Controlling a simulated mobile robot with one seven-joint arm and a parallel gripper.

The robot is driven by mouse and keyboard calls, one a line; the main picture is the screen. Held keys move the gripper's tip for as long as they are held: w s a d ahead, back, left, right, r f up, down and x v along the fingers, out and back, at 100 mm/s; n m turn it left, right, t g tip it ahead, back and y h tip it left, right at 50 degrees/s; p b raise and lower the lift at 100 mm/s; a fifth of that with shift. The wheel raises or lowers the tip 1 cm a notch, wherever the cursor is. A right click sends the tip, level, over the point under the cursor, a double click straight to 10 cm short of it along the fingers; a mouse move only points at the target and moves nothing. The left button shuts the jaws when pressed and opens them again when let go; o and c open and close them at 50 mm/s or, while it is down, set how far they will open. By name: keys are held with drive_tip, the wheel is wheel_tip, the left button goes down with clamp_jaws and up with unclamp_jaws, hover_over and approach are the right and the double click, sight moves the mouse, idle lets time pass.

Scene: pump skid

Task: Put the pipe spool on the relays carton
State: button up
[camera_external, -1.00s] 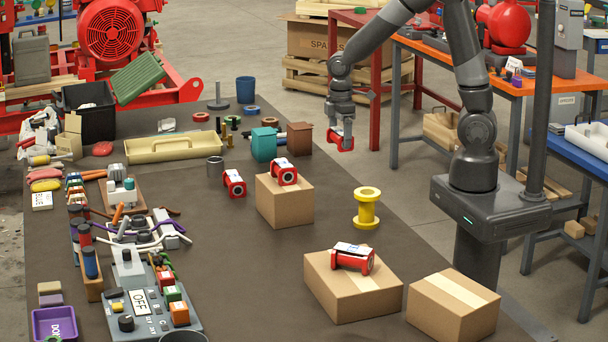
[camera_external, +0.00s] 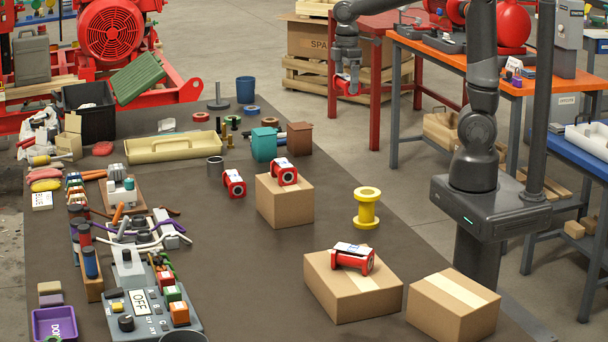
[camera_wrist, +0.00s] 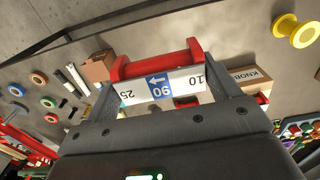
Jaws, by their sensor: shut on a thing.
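My gripper (camera_external: 347,78) is shut on a red flanged part with a white label (camera_external: 345,88), held in the air beyond the table's right edge. In the wrist view the part (camera_wrist: 153,66) lies across between the fingers, its label showing numbers and a blue arrow. A yellow flanged spool (camera_external: 367,208) stands upright on the table, apart from my gripper. I cannot tell which of these is the pipe spool. Cartons stand in the middle (camera_external: 285,208), at front centre (camera_external: 352,295) and at front right (camera_external: 453,307). No relays lettering is readable.
Similar red parts sit on the middle carton (camera_external: 285,172), on the front centre carton (camera_external: 352,257) and on the table (camera_external: 234,183). The front right carton's top is bare. A carton lettered KNOB (camera_wrist: 250,78) shows in the wrist view. Teal (camera_external: 264,144) and brown (camera_external: 299,138) blocks stand behind.

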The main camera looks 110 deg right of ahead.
drive_tip(key=w+a+r+n, duration=0.2)
drive_tip(key=w+a+n, duration=0.1)
drive_tip(key=w+a, duration=0.55)
drive_tip(key=w+a+n, duration=0.3)
drive_tip(key=w+a, duration=0.2)
drive_tip(key=a, duration=0.5)
drive_tip(key=w+a+n, duration=0.2)
drive_tip(key=w+a, duration=0.3)
drive_tip(key=a, duration=0.5)
drive_tip(key=w+a+n, duration=0.3)
drive_tip(key=w+a, duration=0.2)
drive_tip(key=a, duration=0.5)
drive_tip(key=s+a+f+n, duration=0.1)
drive_tip(key=s+a+n, duration=0.3)
drive_tip(key=a, duration=1.2)
drive_tip(key=s+a+n, duration=0.3)
drive_tip(key=s+a, duration=0.2)
drive_tip(key=a, duration=1.1)
drive_tip(key=s+a+f, duration=0.1)
drive_tip(key=a+f, duration=0.2)
drive_tip(key=f, duration=0.1)
drive_tip(key=s+a+f, duration=0.1)
drive_tip(key=a+f, duration=0.3)
drive_tip(key=s+a+f, duration=0.2)
drive_tip(key=a+f, duration=0.1)
drive_tip(key=f, duration=0.1)
drive_tip(key=shift+a, duration=0.2)
drive_tip(key=shift+s+a+f, duration=0.15)
drive_tip(key=shift+a+f, duration=0.05)
drive_tip(key=shift+f, duration=1.95)
